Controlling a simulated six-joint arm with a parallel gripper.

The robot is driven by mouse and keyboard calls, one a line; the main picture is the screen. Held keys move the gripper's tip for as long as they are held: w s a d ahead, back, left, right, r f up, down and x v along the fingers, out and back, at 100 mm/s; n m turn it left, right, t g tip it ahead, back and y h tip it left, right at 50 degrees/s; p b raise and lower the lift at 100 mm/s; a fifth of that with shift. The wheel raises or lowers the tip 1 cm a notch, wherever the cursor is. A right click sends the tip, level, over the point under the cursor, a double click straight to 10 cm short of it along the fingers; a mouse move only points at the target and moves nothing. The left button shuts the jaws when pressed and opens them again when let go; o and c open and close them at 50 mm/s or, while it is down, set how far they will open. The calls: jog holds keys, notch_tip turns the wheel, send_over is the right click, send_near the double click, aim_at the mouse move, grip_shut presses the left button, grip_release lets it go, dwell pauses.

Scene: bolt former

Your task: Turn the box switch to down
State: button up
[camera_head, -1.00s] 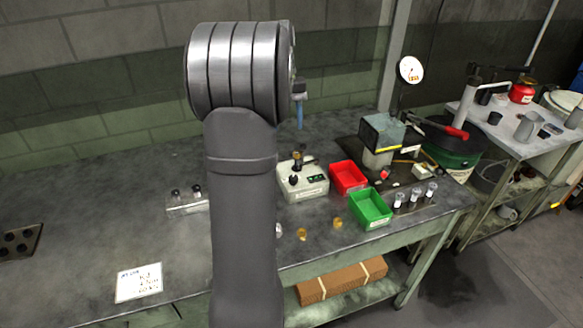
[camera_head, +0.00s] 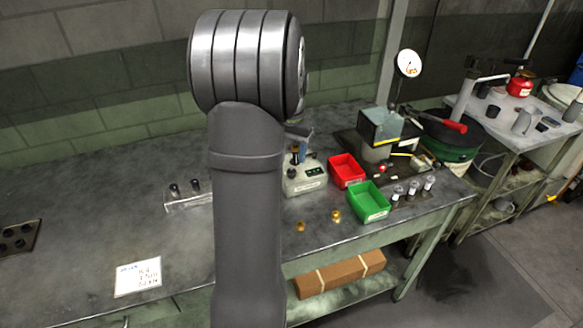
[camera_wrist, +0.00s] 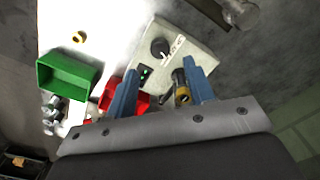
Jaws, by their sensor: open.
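The switch box (camera_head: 302,184) is a pale grey case on the bench, partly hidden behind my arm in the head view. In the wrist view, the box (camera_wrist: 190,48) carries a round black knob (camera_wrist: 160,47), small green lights (camera_wrist: 144,73) and a yellow-and-black upright part (camera_wrist: 180,88). My gripper (camera_wrist: 160,68) is open, with blue fingers on either side of the box's middle. The yellow-and-black part shows between the fingers, near the right one. The black knob shows just beyond the fingertips. Contact cannot be told. In the head view, the fingers are mostly hidden behind the arm.
A red bin (camera_head: 346,171) and a green bin (camera_head: 367,203) stand right of the box. Several small capped containers (camera_head: 413,187) and a press-like machine (camera_head: 388,130) stand further right. A clear holder (camera_head: 187,197) is left, and a paper card (camera_head: 138,277) lies at the front left.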

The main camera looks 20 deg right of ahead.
notch_tip(320, 180, down, 6)
jog(key=shift+f, duration=0.2)
jog(key=shift+c, duration=0.2)
